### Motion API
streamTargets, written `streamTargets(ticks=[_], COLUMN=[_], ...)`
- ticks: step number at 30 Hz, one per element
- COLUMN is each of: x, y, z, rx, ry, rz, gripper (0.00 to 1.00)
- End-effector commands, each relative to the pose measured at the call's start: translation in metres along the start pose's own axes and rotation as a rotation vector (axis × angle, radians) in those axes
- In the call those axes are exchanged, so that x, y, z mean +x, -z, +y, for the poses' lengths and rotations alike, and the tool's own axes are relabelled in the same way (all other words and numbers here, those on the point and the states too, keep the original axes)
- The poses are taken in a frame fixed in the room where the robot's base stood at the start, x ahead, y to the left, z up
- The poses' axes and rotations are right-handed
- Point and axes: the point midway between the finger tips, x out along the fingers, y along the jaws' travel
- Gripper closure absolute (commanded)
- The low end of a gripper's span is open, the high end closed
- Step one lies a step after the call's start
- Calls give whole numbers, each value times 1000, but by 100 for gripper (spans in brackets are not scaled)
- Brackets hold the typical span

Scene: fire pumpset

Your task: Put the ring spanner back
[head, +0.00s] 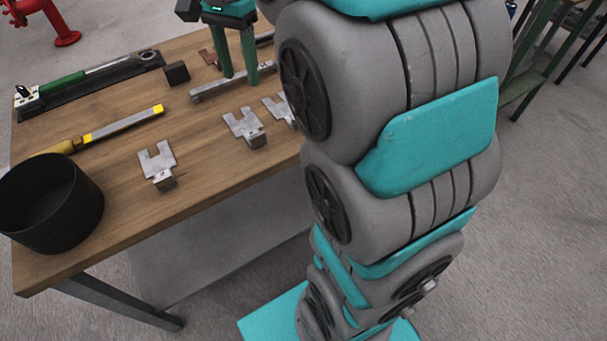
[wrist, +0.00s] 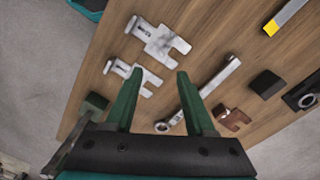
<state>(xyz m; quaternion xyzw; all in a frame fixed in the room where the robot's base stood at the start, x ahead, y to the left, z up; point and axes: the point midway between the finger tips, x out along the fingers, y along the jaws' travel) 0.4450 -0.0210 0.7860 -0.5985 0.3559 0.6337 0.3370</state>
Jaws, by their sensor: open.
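The ring spanner (wrist: 188,100) is a grey metal bar lying slantwise on the wooden bench, with its ring end (wrist: 164,124) low in the wrist view. In the head view it seems to be the grey bar (head: 215,88) beneath my gripper (head: 240,80). My gripper's green fingers are open with nothing held, and they show in the wrist view (wrist: 160,74). There the right finger covers part of the spanner's shaft, and the ring end shows between the fingers. I cannot tell whether the fingers touch the spanner.
Silvery forked brackets (head: 158,165) stand along the bench's near side. A black cup (head: 50,205), a yellow-marked tool (head: 120,125), a black block (head: 176,73) and a green-handled wrench (head: 90,74) are to the left. A brown bracket (wrist: 231,118) lies beside the spanner. My arm hides the bench's right end.

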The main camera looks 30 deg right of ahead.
Motion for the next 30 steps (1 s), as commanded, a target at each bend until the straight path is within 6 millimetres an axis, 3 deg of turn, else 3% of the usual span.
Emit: streamTargets(ticks=[12,18,24,30], x=[89,131,150,151], y=[-94,-129,-142,-143], z=[125,175,195,196], rx=[-646,-902,-1016,-1026], ry=[-42,-52,-53,-53], rz=[-55,-81,-91,-91], gripper=[46,46,46,46])
